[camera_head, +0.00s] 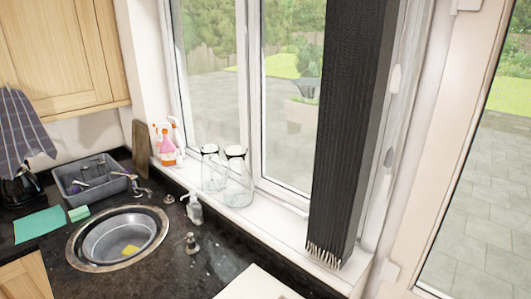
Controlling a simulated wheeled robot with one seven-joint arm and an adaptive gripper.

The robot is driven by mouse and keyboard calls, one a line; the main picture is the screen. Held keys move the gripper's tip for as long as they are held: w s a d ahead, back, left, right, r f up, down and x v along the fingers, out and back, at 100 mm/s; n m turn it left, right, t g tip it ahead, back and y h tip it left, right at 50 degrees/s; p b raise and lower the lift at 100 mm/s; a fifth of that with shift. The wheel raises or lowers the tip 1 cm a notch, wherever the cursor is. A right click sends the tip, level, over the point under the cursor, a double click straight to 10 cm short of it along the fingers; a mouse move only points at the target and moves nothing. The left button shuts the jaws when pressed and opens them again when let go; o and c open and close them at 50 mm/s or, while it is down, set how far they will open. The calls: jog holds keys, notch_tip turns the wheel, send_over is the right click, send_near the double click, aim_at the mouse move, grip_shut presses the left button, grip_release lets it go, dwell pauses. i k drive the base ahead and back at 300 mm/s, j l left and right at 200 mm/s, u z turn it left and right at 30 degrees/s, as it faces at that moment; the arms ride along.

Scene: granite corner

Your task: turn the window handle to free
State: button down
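The window (287,110) stands above the counter, with white frames and two glass panes in view. I cannot make out a window handle for certain. Two small pale fittings, an upper one (395,79) and a lower one (388,157), sit on the white frame right of the blind, but I cannot tell what they are. A tall dark gathered blind (345,120) hangs in front of the window's right part and hides what is behind it. My gripper is not in view.
On the sill stand spray bottles (167,145) and two glass jars (238,182). A white-framed glass door (480,200) is at right. The sill right of the jars is fairly clear.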

aim_at(297, 211)
jog(key=i+l+u, duration=0.15)
jog(key=u, duration=0.25)
jog(key=i+l+u, duration=0.1)
jog(key=l+u, duration=0.15)
jog(key=u, duration=0.15)
jog(key=i+l+u, duration=0.1)
jog(key=l+u, duration=0.2)
jog(key=u, duration=0.15)
